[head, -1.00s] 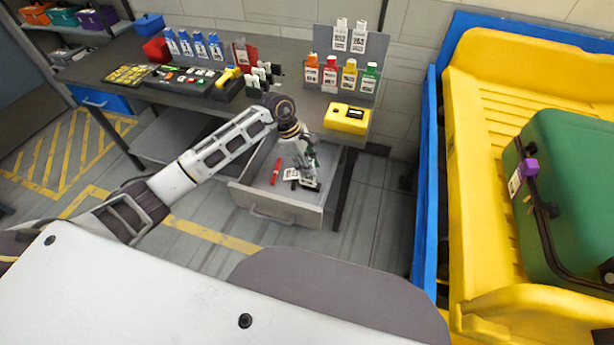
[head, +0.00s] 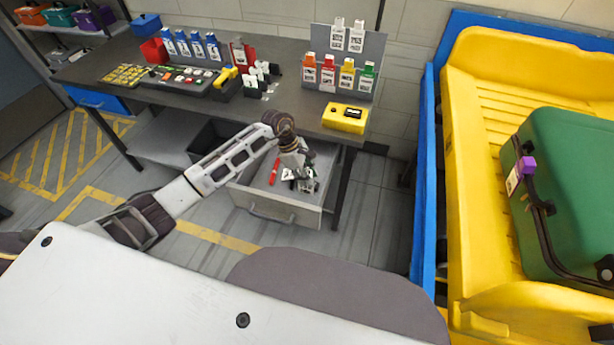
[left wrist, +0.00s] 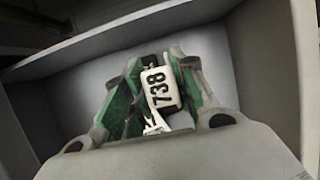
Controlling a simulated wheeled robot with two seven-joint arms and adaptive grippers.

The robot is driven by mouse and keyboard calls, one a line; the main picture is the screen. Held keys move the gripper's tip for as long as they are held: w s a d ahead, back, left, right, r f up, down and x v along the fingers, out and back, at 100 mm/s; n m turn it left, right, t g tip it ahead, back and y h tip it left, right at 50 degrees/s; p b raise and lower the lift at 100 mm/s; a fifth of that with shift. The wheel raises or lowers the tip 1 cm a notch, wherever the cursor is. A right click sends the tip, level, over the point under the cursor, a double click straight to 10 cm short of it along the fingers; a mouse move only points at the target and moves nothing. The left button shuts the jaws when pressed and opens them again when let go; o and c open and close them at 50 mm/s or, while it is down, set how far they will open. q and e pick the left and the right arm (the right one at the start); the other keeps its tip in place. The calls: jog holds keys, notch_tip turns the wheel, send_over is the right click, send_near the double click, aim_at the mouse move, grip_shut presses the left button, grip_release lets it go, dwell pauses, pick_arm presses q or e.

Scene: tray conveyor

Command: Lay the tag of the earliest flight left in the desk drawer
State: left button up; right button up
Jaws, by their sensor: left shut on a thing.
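My left gripper (head: 299,183) is inside the open desk drawer (head: 284,207), pointing down. In the left wrist view the gripper (left wrist: 158,118) is shut on a white tag (left wrist: 161,88) printed with 738. The tag is between the green-edged fingers, low over the grey drawer floor (left wrist: 88,75); I cannot tell whether it touches the floor. A red pen-like object (head: 274,174) lies in the drawer to the left of the gripper. My right gripper is not in view.
Several coloured tags hang on a grey rack (head: 377,52) at the desk's right end. A yellow device (head: 345,117) sits at the desk edge above the drawer. A yellow cart (head: 462,150) with a green suitcase (head: 575,190) stands at right.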

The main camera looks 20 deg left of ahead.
pick_arm(q)
jog(key=shift+f, duration=0.25)
dwell(0.4)
jog(key=o, duration=1)
jog(key=shift+o, duration=0.2)
jog(key=shift+r, duration=0.15)
